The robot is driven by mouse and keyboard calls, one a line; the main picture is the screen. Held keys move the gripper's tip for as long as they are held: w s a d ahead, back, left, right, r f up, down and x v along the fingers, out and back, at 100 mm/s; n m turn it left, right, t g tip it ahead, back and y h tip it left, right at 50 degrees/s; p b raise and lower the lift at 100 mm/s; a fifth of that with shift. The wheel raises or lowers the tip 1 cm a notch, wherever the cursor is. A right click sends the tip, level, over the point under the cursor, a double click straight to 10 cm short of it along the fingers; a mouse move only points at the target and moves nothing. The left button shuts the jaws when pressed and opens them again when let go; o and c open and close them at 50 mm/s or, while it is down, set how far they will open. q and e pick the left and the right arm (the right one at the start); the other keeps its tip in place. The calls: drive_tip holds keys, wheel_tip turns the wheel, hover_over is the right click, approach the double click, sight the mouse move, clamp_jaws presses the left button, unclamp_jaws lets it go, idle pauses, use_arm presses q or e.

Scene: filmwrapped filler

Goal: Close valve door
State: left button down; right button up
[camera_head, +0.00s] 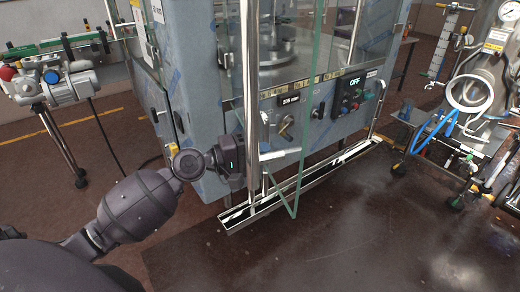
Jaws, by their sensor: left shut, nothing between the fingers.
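The valve door appears to be the clear glass panel with green edges (309,100) on the front of the blue-grey machine. It stands swung out from the frame, and its lower corner hangs over the metal floor channel. My left gripper (250,160) is shut and empty, near the upright metal post (250,70) at the panel's left side. A pale bar (280,154) lies just right of the gripper. I cannot tell whether the gripper touches the panel, and its fingertips are partly hidden. My right gripper is out of view.
The machine cabinet (190,75) carries a control panel with an OFF display (354,82) and knobs. A metal channel (310,183) runs along its foot. A motor unit (60,80) stands at left, and steel piping equipment (470,95) at right. The dark floor in front is clear.

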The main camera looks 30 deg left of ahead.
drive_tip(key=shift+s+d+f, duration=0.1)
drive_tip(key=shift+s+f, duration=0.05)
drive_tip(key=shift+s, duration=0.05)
